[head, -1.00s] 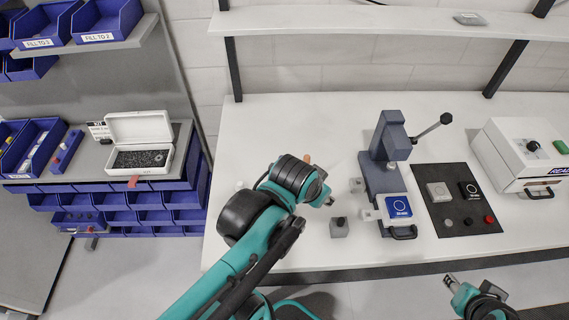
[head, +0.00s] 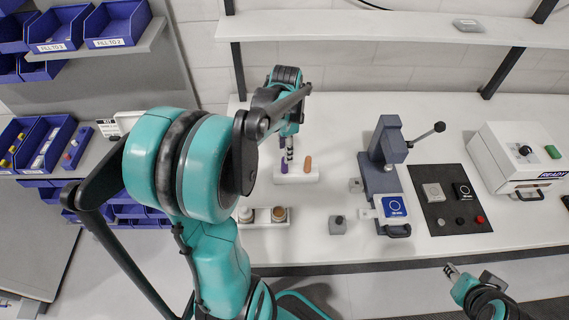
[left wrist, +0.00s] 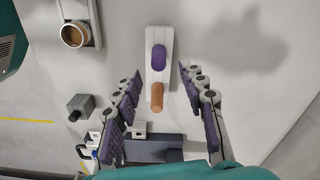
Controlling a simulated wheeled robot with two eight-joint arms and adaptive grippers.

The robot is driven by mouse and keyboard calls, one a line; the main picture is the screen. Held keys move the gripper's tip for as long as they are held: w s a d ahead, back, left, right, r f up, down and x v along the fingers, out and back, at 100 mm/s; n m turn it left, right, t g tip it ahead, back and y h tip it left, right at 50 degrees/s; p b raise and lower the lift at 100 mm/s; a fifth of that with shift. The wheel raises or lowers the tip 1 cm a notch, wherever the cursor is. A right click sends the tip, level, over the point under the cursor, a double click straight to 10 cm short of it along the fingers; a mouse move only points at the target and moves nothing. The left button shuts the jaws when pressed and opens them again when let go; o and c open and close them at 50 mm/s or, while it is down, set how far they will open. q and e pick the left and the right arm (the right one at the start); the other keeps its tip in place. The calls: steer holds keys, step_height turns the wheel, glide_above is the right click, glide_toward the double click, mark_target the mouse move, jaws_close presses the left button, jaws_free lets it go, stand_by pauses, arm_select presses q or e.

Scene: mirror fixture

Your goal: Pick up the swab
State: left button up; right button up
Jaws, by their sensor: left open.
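A white holder block (head: 297,178) stands on the white bench and carries a purple piece (head: 284,167) and an orange piece (head: 308,162), side by side. Which of them is the swab I cannot tell. In the left wrist view the purple piece (left wrist: 158,57) and the orange piece (left wrist: 157,97) lie between the spread fingers of my left gripper (left wrist: 160,74), not gripped. In the head view my left gripper (head: 289,151) is just above and behind the holder, open and empty. My right gripper (head: 451,271) is at the bench's front edge; its jaws are too small to read.
Two round pots (head: 279,214) sit on a white stand left of the front edge. A small grey block (head: 337,225) and a press (head: 383,160) stand to the right, then a dark panel (head: 447,198) and a white machine (head: 518,160). The bench behind is clear.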

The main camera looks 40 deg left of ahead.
mark_target(285, 167)
arm_select(q)
step_height(285, 167, down, 7)
steer(key=shift+s+f+b, duration=0.1)
steer(key=shift+s+b, duration=0.05)
steer(key=shift+b, duration=1)
jaws_close()
